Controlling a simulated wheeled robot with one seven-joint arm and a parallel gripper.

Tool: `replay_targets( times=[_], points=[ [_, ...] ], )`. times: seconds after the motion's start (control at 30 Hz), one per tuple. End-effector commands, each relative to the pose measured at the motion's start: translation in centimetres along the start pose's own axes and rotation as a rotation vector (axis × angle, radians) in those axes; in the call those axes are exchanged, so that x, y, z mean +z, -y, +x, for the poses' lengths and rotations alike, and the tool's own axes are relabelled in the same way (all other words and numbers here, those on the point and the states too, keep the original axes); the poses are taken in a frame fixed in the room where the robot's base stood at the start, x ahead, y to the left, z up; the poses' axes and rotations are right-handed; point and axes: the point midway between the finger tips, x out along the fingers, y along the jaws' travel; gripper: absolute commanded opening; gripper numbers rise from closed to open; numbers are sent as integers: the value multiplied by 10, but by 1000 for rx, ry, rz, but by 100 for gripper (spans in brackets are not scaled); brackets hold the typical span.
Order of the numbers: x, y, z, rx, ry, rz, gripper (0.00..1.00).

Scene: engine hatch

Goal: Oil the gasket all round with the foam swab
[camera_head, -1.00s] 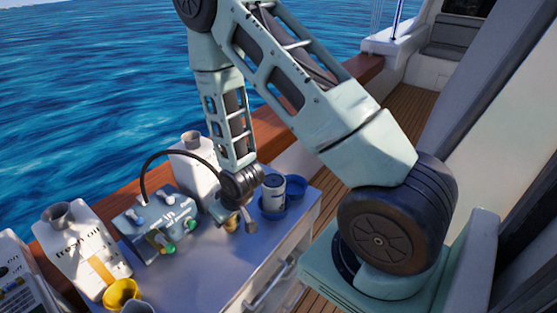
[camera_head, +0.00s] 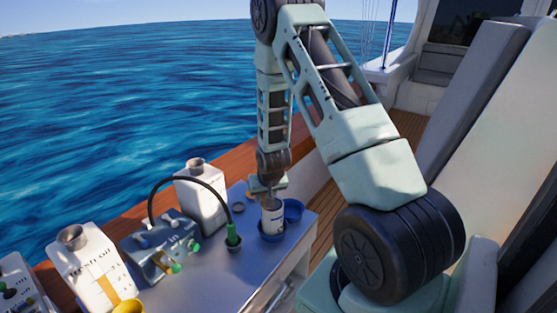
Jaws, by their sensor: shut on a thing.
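A small dark round piece (camera_head: 238,207) lies just left of the gripper. I cannot tell whether that is the gasket.
A grey-blue box (camera_head: 160,250) with knobs stands left, its black hose (camera_head: 185,180) arching toward a green fitting (camera_head: 233,236). White jugs (camera_head: 200,200) (camera_head: 90,268) line the wooden rail. The counter's front (camera_head: 235,275) is clear.

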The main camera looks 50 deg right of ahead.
Motion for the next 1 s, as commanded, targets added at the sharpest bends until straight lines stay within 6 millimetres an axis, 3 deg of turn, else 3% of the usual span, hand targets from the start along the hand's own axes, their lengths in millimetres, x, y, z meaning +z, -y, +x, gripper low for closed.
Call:
replay_targets(
  times=[0.03,0.1,0.3,1.0],
  points=[
    [-16,-15,-18,15,-3,39,18],
    [-26,-30,-25,31,-4,78,18],
    [-38,-51,-32,52,-3,130,18],
    [-17,-52,14,52,-2,131,18]
  ],
)
